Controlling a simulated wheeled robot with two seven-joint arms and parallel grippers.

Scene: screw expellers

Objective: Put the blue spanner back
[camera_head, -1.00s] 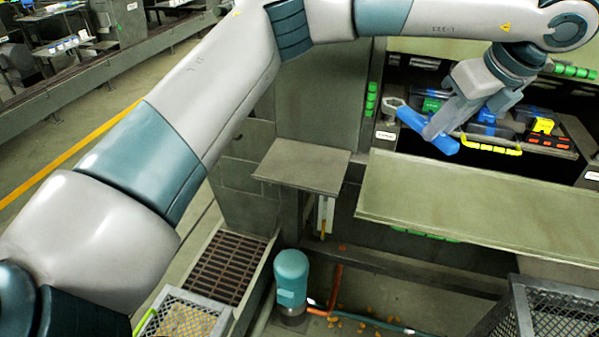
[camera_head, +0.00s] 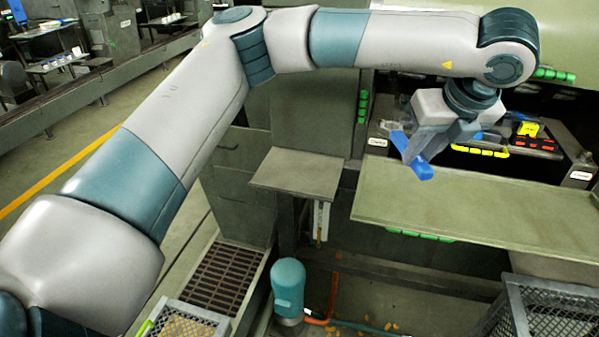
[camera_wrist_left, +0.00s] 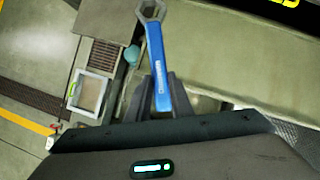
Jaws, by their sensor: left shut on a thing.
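The blue spanner (camera_head: 423,169) is held in my left gripper (camera_head: 414,152), above the back left part of the long green-grey ledge in the head view. The gripper covers the middle of its handle. In the left wrist view the spanner (camera_wrist_left: 156,52) points away from my left gripper (camera_wrist_left: 160,92), with its grey metal head at the top edge. The fingers are shut around the handle. The spanner appears clear of the ledge. My right gripper is in neither view.
The ledge (camera_head: 470,204) runs in front of a dark recess with a yellow handle (camera_head: 480,151) and a yellow-and-red item (camera_head: 528,130). A small white label (camera_head: 377,142) is at its left. A small grey shelf (camera_head: 297,173) and a teal motor (camera_head: 288,285) stand left and below.

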